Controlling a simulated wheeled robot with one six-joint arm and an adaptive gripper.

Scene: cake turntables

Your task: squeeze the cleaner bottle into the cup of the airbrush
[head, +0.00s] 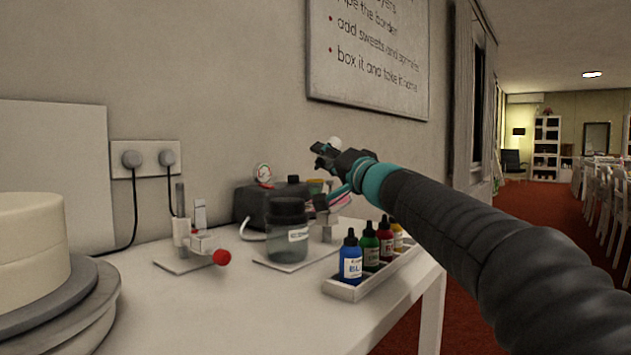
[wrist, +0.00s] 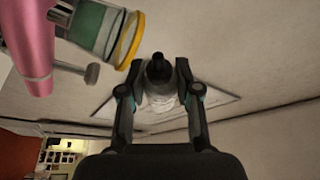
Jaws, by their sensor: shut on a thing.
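My gripper (head: 325,156) is raised above the table's back part, with its fingers toward the wall. In the wrist view my gripper (wrist: 160,88) is shut on the cleaner bottle (wrist: 162,99), a pale body with a dark nozzle (wrist: 158,70). A small pale part of the bottle (head: 335,142) shows above the fingers in the head view; its tilt is hard to tell. The pink airbrush (wrist: 32,40) is at the upper left of the wrist view. Beside it is a green cup (wrist: 95,25) with a yellow rim, apart from the nozzle. In the head view the cup (head: 316,186) is below my gripper.
A dark-lidded jar (head: 288,238) stands below my gripper. A white tray (head: 345,292) of several colour bottles is at the table's right edge. A dark box (head: 258,206) is behind the jar. A small stand with a red knob (head: 221,257) and a cake (head: 30,240) are left.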

